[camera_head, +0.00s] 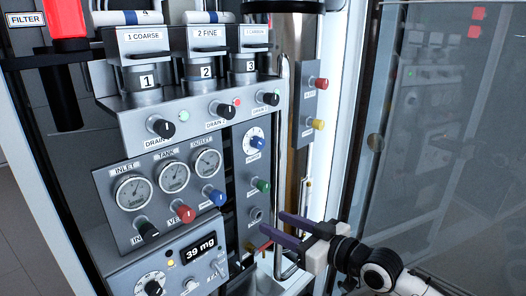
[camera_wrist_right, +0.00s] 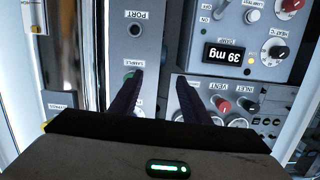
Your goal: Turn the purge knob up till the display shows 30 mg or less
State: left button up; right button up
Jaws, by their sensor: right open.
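The display (camera_head: 199,248) on the lower panel reads 39 mg. It also shows upside down in the right wrist view (camera_wrist_right: 230,56). A blue knob (camera_head: 258,142) on a white dial sits on the narrow upright panel; its label is too small to read, so I cannot tell for certain that it is the purge knob. A black knob (camera_head: 153,287) on another dial is left of the display. My right gripper (camera_head: 272,222) is open and empty, below and right of the blue knob and apart from it. Its fingers show in the wrist view (camera_wrist_right: 159,77). My left gripper is out of view.
A green knob (camera_head: 262,185) and a port (camera_head: 256,214) lie below the blue knob. Red (camera_head: 185,213) and blue (camera_head: 217,197) valve knobs stick out under the gauges. A vertical pipe (camera_head: 284,110) stands right of the narrow panel. A glass door (camera_head: 450,130) is at right.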

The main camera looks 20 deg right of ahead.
jog(key=t+y, duration=0.1)
jog(key=t, duration=0.1)
send_near(261, 143)
jog(key=x, duration=0.9)
jog(key=shift+w, duration=0.15)
jog(key=shift+c, duration=0.3)
jog(key=c, duration=1)
